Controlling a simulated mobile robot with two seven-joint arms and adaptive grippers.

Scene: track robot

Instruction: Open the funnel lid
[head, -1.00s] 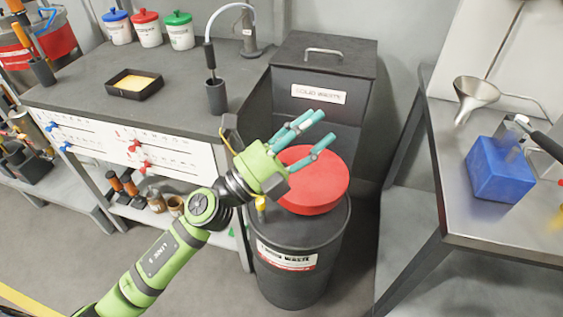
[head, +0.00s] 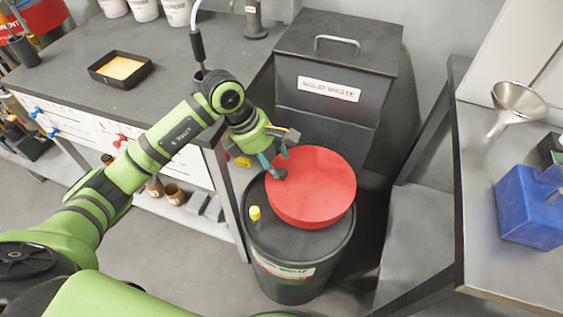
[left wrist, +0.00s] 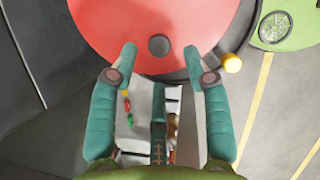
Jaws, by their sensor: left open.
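The red round funnel lid (head: 315,190) lies closed on top of the black liquid waste drum (head: 285,240). It also fills the top of the left wrist view (left wrist: 100,25), with a small grey round spot near its edge. My left gripper (head: 277,168) is open and empty at the lid's upper left edge, fingers pointing down. In the left wrist view its two fingertips (left wrist: 160,56) stand on either side of the grey spot; I cannot tell whether they touch the lid. My right gripper is not in view.
A yellow cap (head: 254,213) sticks up from the drum top left of the lid. A black solid waste bin (head: 330,110) stands behind. A dark bench (head: 180,60) is at left. A steel table (head: 490,200) with a metal funnel (head: 517,100) and blue box (head: 530,205) is at right.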

